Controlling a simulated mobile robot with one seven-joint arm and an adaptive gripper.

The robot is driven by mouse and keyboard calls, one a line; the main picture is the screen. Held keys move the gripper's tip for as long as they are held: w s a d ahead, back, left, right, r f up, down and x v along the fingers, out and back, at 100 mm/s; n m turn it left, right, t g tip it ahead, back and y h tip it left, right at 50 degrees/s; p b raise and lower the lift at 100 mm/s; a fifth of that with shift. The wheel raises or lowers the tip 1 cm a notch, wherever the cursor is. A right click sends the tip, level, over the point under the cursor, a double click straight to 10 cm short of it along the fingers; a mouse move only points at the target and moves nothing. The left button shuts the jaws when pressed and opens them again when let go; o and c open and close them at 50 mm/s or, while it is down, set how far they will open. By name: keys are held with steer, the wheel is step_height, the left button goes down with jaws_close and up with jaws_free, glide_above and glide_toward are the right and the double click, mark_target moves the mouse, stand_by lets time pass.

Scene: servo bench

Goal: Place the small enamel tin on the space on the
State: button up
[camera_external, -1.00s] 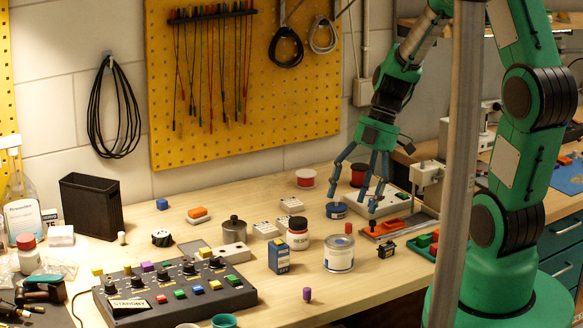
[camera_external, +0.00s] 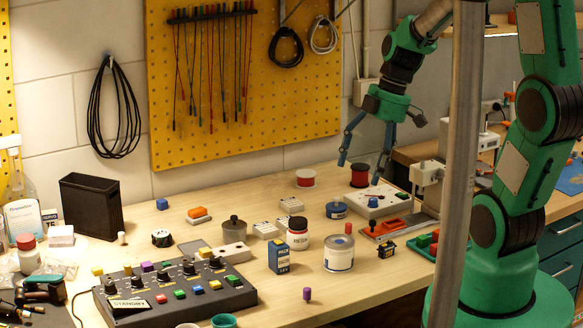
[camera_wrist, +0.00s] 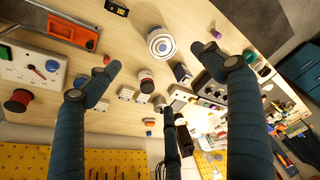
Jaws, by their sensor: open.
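A small round blue tin (camera_external: 337,210) with a paler label sits on the bench, left of the grey-white panel box (camera_external: 376,201); it is probably the enamel tin. A larger white can with a blue band (camera_external: 339,256) stands nearer the front and shows in the wrist view (camera_wrist: 160,42). My three-fingered gripper (camera_external: 364,170) is open and empty, above the bench behind the blue tin and apart from it. In the wrist view its fingers (camera_wrist: 170,78) are spread.
A dark red spool (camera_external: 360,174) is behind the panel box. Bare wood (camera_external: 390,280) lies in front.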

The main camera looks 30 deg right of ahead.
steer(key=s+d+r+m+t+h, duration=0.1)
steer(key=s+d+r+m+t, duration=0.1)
steer(key=s+r+m, duration=0.3)
steer(key=s+d+r+m+t+h, duration=0.2)
steer(key=s+r+m, duration=0.4)
steer(key=r+m, duration=0.3)
steer(key=shift+s+d+r+m+t, duration=0.2)
steer(key=shift+d+r+m+t, duration=0.15)
steer(key=shift+r, duration=0.75)
steer(key=shift+f, duration=0.1)
steer(key=shift+f+b, duration=0.25)
steer(key=shift+b, duration=0.05)
